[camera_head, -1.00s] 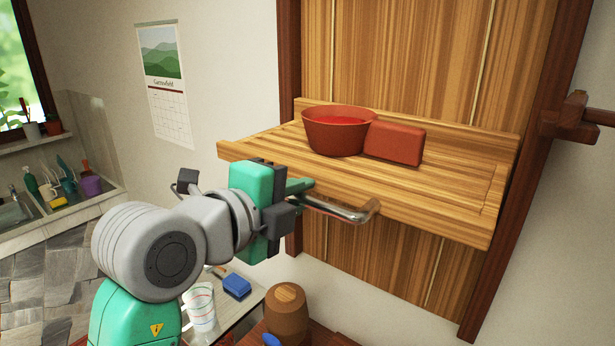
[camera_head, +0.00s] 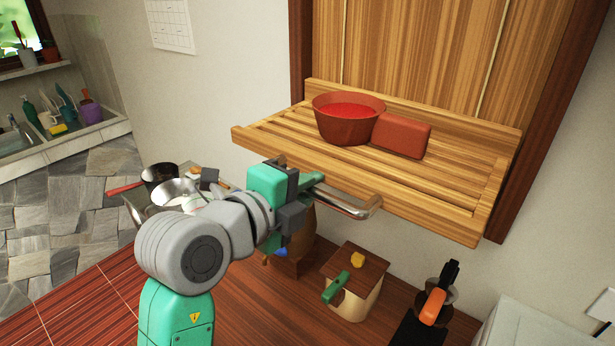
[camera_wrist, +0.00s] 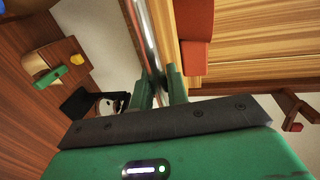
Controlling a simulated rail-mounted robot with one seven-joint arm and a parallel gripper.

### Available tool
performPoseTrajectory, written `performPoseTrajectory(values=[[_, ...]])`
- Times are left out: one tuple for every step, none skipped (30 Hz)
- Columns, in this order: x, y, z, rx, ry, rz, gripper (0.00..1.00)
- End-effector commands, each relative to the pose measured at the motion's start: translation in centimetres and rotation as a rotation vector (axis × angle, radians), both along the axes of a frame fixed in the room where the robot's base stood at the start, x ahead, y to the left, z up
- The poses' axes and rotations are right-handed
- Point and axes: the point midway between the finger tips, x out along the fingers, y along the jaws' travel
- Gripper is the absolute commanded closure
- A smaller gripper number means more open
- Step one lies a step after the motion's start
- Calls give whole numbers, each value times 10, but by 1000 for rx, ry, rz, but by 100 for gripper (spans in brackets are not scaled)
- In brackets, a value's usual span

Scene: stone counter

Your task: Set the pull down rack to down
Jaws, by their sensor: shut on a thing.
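The pull down rack (camera_head: 400,185) is a slatted wooden shelf on a wooden back panel, standing out over the counter. A metal handle (camera_head: 358,208) runs along under its front edge. My gripper (camera_head: 312,186) is shut on this handle near its left part. In the wrist view the shiny handle bar (camera_wrist: 150,40) passes between the two green fingers (camera_wrist: 162,90). A red bowl (camera_head: 348,120) with red contents and a red block (camera_head: 402,136) sit on the rack. The exact finger contact is partly hidden by the gripper body in the head view.
Pans (camera_head: 165,185) stand at the left. A sink (camera_head: 15,140) is farther back.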

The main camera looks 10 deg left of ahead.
Motion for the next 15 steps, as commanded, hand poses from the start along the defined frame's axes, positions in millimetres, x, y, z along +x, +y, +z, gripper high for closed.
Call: performPoseTrajectory(values=[[0,0,-13,1,3,0,100],[0,0,-16,1,3,0,100],[0,0,-19,1,3,0,100],[0,0,-22,1,3,0,100],[0,0,-24,1,3,0,100],[0,0,-26,1,3,0,100],[0,0,-27,0,2,0,100],[0,0,-28,0,2,0,100],[0,0,-29,0,2,0,100],[0,0,-30,0,2,0,100],[0,0,-30,1,3,0,100],[0,0,-31,1,3,0,100],[0,0,-31,1,3,0,100],[0,0,-31,1,4,0,100],[0,0,-32,0,4,0,100]])
